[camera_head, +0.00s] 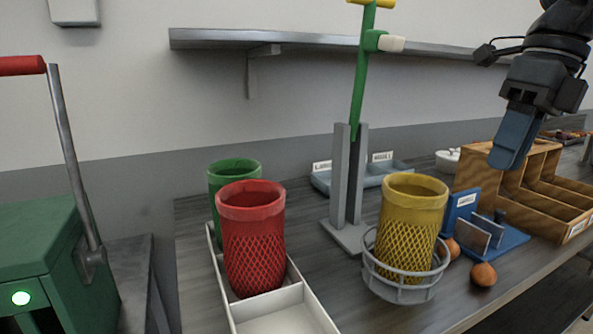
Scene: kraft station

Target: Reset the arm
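My gripper (513,138) hangs from my arm at the upper right, above the wooden organizer and the blue holder. It is pointed downward, with blue fingers seen nearly edge-on, so I cannot see whether there is a gap between them. Nothing is visible hanging from it, and it appears clear of the things on the table.
A yellow basket (408,225) stands in a wire ring; a red basket (252,240) and green basket (235,172) stand at a white tray (285,318). A green tool (360,80) rises from a grey stand. A wooden organizer (540,195) and blue holder (488,235) are right.

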